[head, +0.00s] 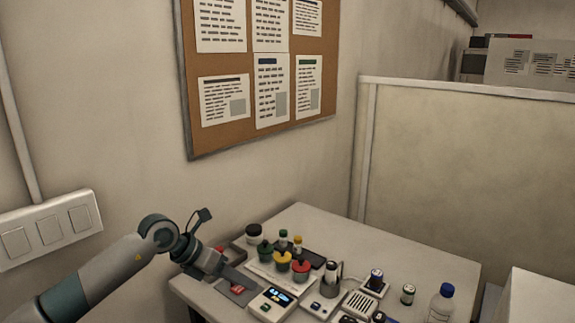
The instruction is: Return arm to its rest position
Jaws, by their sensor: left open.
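My left arm comes in from the left, and my left gripper (240,280) points down to the right at the near left corner of the white table (420,262). It is open, low over a grey tray (231,293) that holds a small red item (238,289). I see nothing held between the fingers, though they are small and partly merge with the tray. My right gripper is out of view.
A blue-capped bottle (441,303) stands farther right. The table's back right is clear.

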